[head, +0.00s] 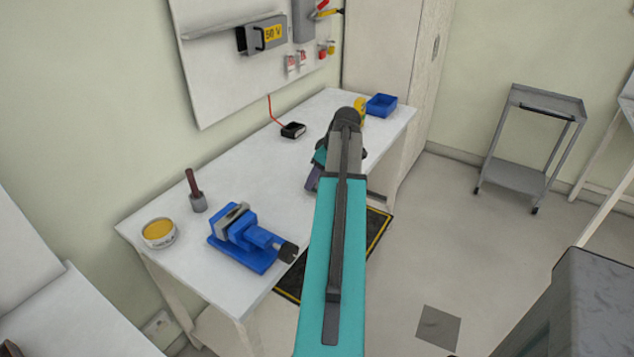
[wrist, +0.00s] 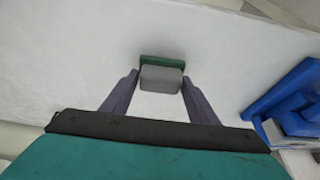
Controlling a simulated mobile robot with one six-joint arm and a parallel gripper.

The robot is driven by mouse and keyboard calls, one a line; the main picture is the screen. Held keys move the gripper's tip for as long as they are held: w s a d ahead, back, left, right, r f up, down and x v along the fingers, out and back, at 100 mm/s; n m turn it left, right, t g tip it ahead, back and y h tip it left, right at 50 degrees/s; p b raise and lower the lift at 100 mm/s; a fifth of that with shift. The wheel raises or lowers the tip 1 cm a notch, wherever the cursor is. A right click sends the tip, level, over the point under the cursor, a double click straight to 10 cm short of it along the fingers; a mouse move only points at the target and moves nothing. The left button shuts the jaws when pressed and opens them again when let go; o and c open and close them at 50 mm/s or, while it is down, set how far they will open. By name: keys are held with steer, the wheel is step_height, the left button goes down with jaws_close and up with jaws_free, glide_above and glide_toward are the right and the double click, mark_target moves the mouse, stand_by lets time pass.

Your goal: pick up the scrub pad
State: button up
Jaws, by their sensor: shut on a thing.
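The scrub pad (wrist: 162,80) is a small block with a grey face and a green layer, seen in the wrist view above the white tabletop. My gripper (wrist: 160,86) has its two purple fingers on the pad's left and right sides and is shut on it. I cannot tell whether the pad is clear of the table or still touching it. In the head view my arm hides the pad, and only part of my gripper (head: 314,178) shows over the workbench (head: 245,188).
A blue vise (head: 240,238) sits near the bench's front, with a yellow-topped tin (head: 158,233) and a brown-handled tool (head: 195,192) to its left. A black box (head: 293,130) and blue bin (head: 381,105) are farther back. A grey cart (head: 520,175) stands right.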

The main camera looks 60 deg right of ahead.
steer(key=shift+r, duration=0.45)
steer(key=s+d+r+b, duration=0.2)
steer(key=s+b, duration=0.1)
steer(key=s, duration=1.2)
steer(key=shift+s, duration=0.4)
steer(key=shift+d, duration=0.1)
